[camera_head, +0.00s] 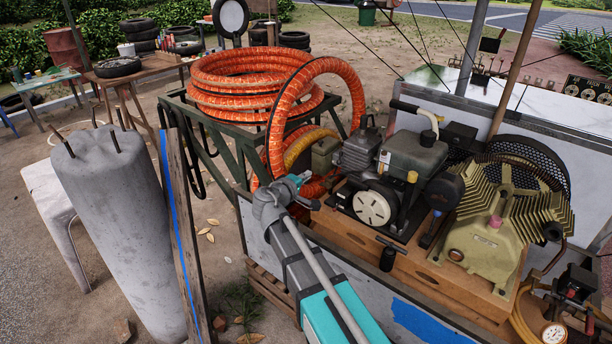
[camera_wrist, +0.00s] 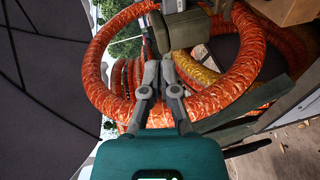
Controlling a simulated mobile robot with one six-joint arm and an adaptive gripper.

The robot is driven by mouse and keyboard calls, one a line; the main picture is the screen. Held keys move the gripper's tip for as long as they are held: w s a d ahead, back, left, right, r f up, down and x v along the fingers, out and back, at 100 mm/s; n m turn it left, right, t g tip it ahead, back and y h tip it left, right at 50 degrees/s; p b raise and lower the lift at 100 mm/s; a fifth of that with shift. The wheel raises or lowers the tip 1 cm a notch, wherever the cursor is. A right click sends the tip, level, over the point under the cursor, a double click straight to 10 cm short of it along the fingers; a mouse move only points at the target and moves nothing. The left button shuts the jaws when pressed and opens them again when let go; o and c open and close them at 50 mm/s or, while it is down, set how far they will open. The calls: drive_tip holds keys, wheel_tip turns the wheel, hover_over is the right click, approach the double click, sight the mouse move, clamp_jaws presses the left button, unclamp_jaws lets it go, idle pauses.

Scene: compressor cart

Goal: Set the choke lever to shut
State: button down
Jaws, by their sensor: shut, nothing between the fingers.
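The small engine (camera_head: 372,208), with a round white disc on its front, sits on the cart's wooden deck. I cannot make out the choke lever for certain in either view. My gripper (camera_head: 308,182) is low at the left side of the engine, in front of the orange hose. In the wrist view my gripper (camera_wrist: 160,62) has its fingers together with nothing between them. A dark grey-green box (camera_wrist: 180,30) shows just beyond the fingertips. An olive box (camera_head: 324,155) stands at the engine's left in the head view. Whether the fingertips touch anything, I cannot tell.
A coiled orange hose (camera_head: 240,85) lies on a green metal stand (camera_head: 213,140) and loops close behind my gripper. A ribbed compressor head (camera_head: 490,235) stands right of the engine. A concrete pillar (camera_head: 120,220) and wooden post (camera_head: 180,235) stand at the left.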

drive_tip(key=s+d+f+m+g+y, duration=0.1)
drive_tip(key=s+d+f+m+g, duration=0.3)
drive_tip(key=d, duration=0.4)
drive_tip(key=s+d+f+m+g, duration=0.2)
drive_tip(key=s+d+f+g, duration=0.2)
drive_tip(key=s+d+f, duration=0.3)
drive_tip(key=s+d+f+m+g+y, duration=0.2)
drive_tip(key=s+g+y, duration=0.1)
drive_tip(key=s, duration=0.3)
drive_tip(key=s+d+f+m+g+y, duration=0.1)
drive_tip(key=s+f+m+g+y, duration=0.1)
drive_tip(key=s+y, duration=0.2)
drive_tip(key=shift+s+d+f+g, duration=0.4)
drive_tip(key=shift+s, duration=0.45)
drive_tip(key=shift+d, duration=0.15)
